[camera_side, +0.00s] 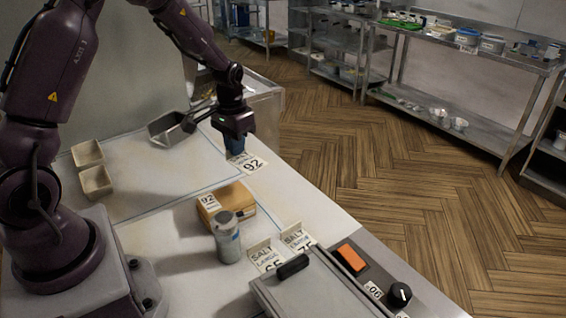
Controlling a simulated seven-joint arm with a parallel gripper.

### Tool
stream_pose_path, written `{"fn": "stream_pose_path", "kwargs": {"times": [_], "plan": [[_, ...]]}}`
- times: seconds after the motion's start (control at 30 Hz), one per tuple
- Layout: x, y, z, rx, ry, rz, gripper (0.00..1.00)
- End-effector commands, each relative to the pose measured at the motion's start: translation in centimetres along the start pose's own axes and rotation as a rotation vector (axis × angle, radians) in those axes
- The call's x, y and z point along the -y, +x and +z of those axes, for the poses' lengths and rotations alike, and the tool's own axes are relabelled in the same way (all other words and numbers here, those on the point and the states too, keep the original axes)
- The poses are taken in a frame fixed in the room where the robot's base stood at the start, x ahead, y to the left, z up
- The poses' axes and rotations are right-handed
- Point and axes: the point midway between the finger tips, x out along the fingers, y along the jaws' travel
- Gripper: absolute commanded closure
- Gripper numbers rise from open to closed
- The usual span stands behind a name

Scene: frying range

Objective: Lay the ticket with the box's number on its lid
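A tan box (236,199) sits on the white counter. A white tag (209,202) reading 92 is on its left part. A ticket (253,165) reading 92 is behind the box, near the counter's right edge. My gripper (236,152) points down at that ticket's upper left end, with its blue fingertips covering part of it. I cannot tell whether the fingers are closed on it. Two more tickets are in front: one (265,257) reads SALT LARGE 65, and the other (298,238) reads SALT with 75, partly cut off by the metal lid.
A grey shaker (227,240) stands upright close in front of the box. A metal scoop (170,130) lies left of my gripper. Two small beige trays (97,181) are at left. A dark-handled metal lid (318,290) and a control panel with an orange switch (351,257) are at front right.

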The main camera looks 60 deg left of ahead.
Motion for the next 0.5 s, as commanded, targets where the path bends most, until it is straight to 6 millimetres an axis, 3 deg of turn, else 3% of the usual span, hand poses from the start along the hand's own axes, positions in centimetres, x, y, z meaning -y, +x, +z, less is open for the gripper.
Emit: {"fn": "stream_pose_path", "kwargs": {"times": [0.1, 0.2, 0.5], "plan": [[1.1, -0.1, 2.8, 0.0, 0.071, 0.001, 1.0], [0.8, 0.5, 4.1, 0.003, 0.154, 0.001, 1.0], [0.7, 1.4, 4.0, 0.001, 0.225, 0.001, 1.0]]}}
